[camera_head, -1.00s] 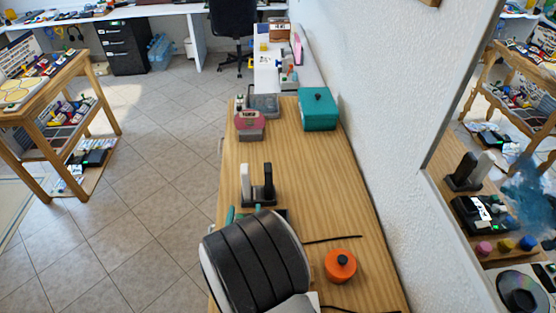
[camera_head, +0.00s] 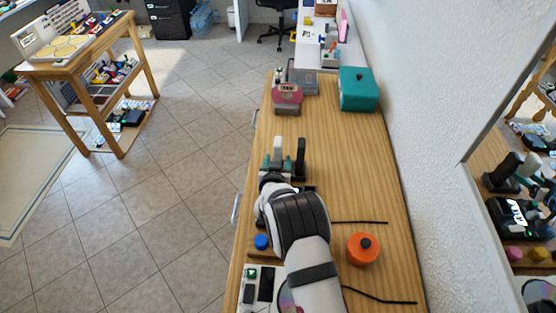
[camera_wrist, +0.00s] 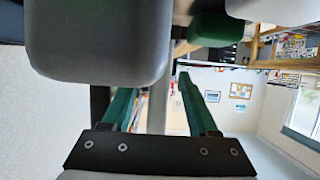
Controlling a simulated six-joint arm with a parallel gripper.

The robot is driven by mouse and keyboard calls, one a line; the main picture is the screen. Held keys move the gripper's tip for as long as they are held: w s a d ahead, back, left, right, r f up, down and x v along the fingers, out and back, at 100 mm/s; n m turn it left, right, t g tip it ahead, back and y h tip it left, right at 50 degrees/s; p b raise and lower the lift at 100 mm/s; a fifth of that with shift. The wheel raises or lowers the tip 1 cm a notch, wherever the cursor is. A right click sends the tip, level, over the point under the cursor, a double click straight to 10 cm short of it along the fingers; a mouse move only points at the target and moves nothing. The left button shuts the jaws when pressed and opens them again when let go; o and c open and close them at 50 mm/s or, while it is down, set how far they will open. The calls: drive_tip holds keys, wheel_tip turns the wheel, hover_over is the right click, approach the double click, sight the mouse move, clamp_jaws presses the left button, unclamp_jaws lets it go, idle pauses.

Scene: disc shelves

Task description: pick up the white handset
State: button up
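The white handset (camera_head: 277,149) stands upright on the wooden counter, just left of the black handset (camera_head: 300,158). My gripper (camera_head: 276,161) has green fingers and is low at the handset stand, with one finger on each side of the white handset. In the wrist view my gripper (camera_wrist: 155,88) shows its two fingers apart, with a pale upright strip between them and gaps beside it. A large grey rounded shape (camera_wrist: 100,40) fills the upper left there, too close to name. The lower part of the white handset is hidden by my gripper and wrist.
An orange round pot (camera_head: 362,250) with a black knob stands right of my arm, near dark cables. A blue knob (camera_head: 261,242) is left of my wrist. A pink device (camera_head: 288,95) and a teal box (camera_head: 359,90) stand farther back. The counter between is clear.

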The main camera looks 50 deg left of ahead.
clamp_jaws()
